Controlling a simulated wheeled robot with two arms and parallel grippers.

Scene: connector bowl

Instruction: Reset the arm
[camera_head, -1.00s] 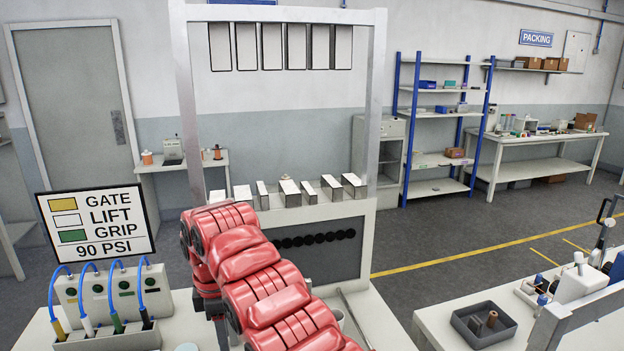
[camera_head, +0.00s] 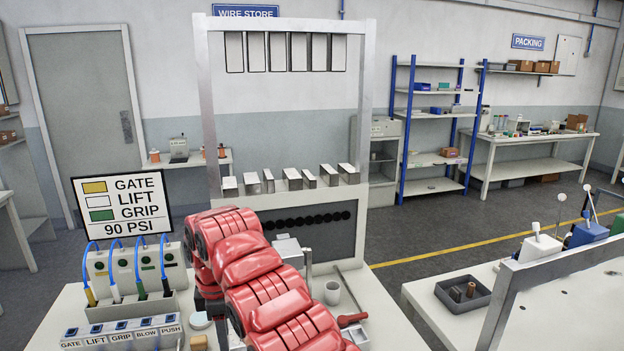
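My red arm (camera_head: 255,275) rises from the bottom edge in the middle of the head view and bends toward the left. It stands in front of the machine frame (camera_head: 292,24) and hides part of the bench. Neither gripper's fingertips can be seen.
A sign (camera_head: 122,205) and a connector block (camera_head: 136,268) with blue hoses stand at the left. A labelled button box (camera_head: 122,333) is in front of them. A cup (camera_head: 332,292) and a red-handled tool (camera_head: 352,319) lie right of the arm. A dark tray (camera_head: 463,292) sits on the right bench.

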